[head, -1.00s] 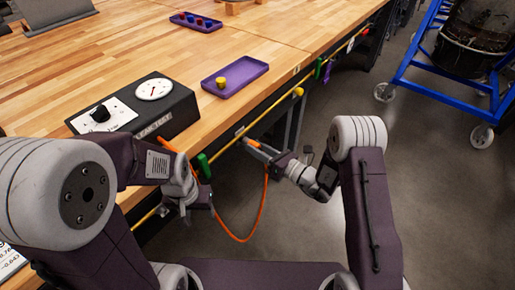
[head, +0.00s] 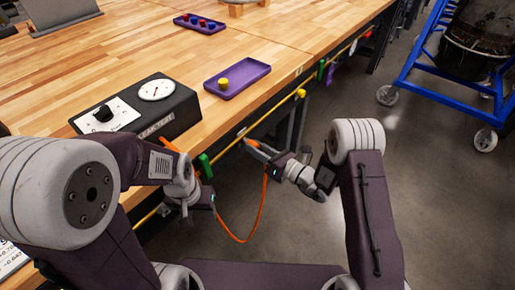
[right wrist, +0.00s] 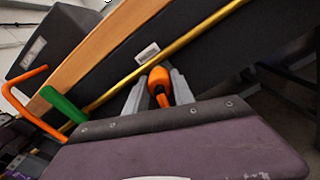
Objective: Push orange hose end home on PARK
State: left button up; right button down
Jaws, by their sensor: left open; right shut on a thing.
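The orange hose end (right wrist: 159,82) is between the fingers of my right gripper (right wrist: 157,90), which is shut on it. In the head view my right gripper (head: 252,148) is at the bench's front edge, below the yellow rail. A small white label (right wrist: 147,53) on the dark bench front is just beyond the fingers; its text is unreadable. The PARK fitting is hidden or too small to tell. The orange hose (head: 262,212) hangs in a loop from the right gripper toward my left gripper (head: 207,196), which is open beside the bench edge.
The yellow rail (head: 275,118) runs along the bench front. A green piece (head: 206,165) is on it near my left gripper. The leak test box (head: 170,112) and a purple tray (head: 250,80) stand on the bench. Floor to the right is clear up to a blue cart (head: 420,85).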

jog(key=shift+w+r, duration=0.15)
jog(key=shift+r, duration=0.1)
jog(key=c, duration=1.3)
grip_release()
jog(key=shift+a, duration=0.1)
jog(key=o, duration=0.3)
jog(key=shift+w+a+f, duration=0.1)
jog(key=shift+w+a, duration=0.05)
jog(key=shift+a, duration=0.1)
jog(key=shift+a+f, duration=0.1)
jog(key=shift+a, duration=0.05)
jog(key=shift+o, duration=0.8)
jog(key=shift+d, duration=0.2)
jog(key=v, duration=0.7)
jog(key=shift+p, duration=0.35)
